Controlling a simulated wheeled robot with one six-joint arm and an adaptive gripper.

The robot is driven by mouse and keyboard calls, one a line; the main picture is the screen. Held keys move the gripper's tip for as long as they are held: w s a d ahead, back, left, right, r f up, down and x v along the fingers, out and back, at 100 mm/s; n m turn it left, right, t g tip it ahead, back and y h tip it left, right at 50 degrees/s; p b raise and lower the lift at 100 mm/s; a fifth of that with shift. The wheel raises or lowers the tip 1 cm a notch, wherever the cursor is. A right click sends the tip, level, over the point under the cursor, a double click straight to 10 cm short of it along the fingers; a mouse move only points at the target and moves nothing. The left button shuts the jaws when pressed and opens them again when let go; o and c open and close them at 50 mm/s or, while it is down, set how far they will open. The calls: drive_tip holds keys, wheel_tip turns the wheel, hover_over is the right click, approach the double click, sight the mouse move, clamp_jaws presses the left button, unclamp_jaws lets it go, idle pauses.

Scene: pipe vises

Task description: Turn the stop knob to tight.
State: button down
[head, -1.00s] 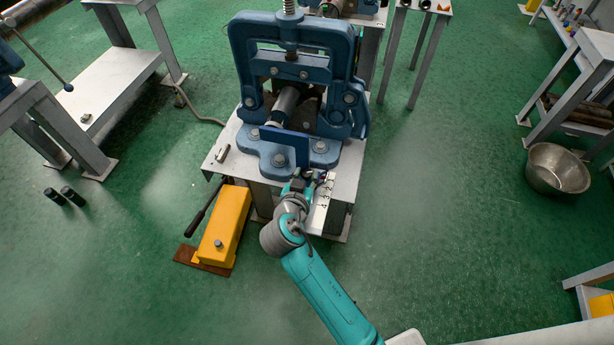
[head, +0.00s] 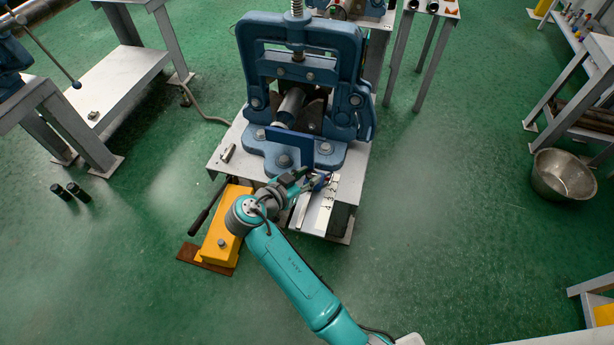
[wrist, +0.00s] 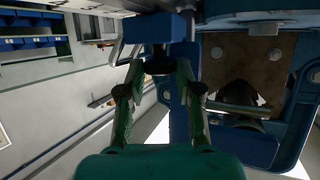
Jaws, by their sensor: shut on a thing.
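The stop knob (wrist: 158,64) is a small dark knob beneath a blue block (wrist: 155,28) in the wrist view. My gripper (wrist: 160,72) is shut on it, one finger on each side. In the head view my gripper (head: 319,181) is at the front of the vise table, beside a pale scale bar (head: 322,207) with dark marks. The knob is mostly hidden there by the gripper, and its tightness cannot be read. An upright blue plate (head: 290,146) stands just behind the gripper, in front of the large blue pipe vise (head: 357,100).
A grey pipe (head: 290,106) sits in the vise. A yellow box-shaped unit with a lever (head: 229,217) stands on the floor left of my arm. A metal basin (head: 562,176) is at right. The green floor between basin and vise table is clear.

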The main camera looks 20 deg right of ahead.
drive_tip(key=shift+f, duration=0.15)
drive_tip(key=c, duration=0.8)
unclamp_jaws()
